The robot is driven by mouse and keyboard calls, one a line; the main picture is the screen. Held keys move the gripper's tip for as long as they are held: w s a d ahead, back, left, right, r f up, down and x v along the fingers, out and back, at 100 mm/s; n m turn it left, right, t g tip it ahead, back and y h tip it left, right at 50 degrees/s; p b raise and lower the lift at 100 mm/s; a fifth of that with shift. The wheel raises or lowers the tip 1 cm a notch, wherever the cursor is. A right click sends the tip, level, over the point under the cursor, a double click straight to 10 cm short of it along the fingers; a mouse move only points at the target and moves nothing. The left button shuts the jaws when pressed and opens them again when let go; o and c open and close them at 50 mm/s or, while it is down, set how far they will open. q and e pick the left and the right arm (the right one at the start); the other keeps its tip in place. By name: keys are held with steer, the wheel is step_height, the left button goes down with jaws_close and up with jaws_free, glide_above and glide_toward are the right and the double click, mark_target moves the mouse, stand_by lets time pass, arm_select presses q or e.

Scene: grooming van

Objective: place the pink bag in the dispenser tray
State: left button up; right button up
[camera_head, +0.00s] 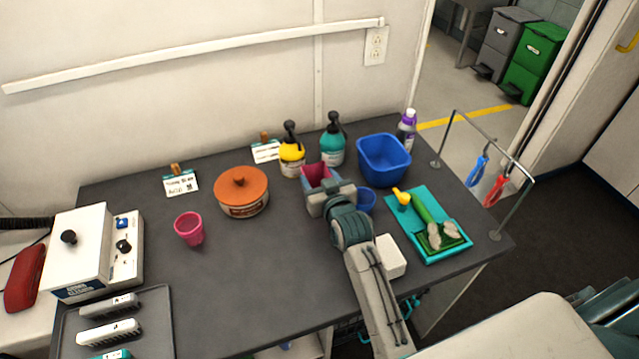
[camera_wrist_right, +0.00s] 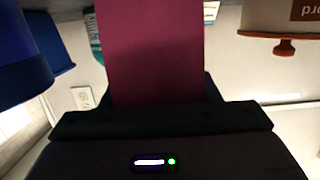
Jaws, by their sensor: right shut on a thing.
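My right gripper (camera_head: 325,193) is shut on the pink bag (camera_head: 316,173) above the middle right of the dark table, in front of the yellow and teal pump bottles. In the right wrist view the bag (camera_wrist_right: 150,50) is a flat magenta panel standing out from between the dark jaws (camera_wrist_right: 160,102). I cannot tell for sure which thing is the dispenser tray. A teal tray (camera_head: 428,256) with a green tool and pale pieces lies to the right of the gripper. A dark grey tray (camera_head: 150,312) with clippers lies at the front left. My left gripper is not in view.
A blue tub (camera_head: 383,160), a small blue cup (camera_head: 366,200) and a white block (camera_head: 390,258) are close to my right arm. An orange-lidded pot (camera_head: 241,192) and a pink cup (camera_head: 189,229) stand further left. The table's front middle is clear.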

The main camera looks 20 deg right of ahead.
steer(key=o, duration=1.2)
steer(key=shift+f, duration=0.1)
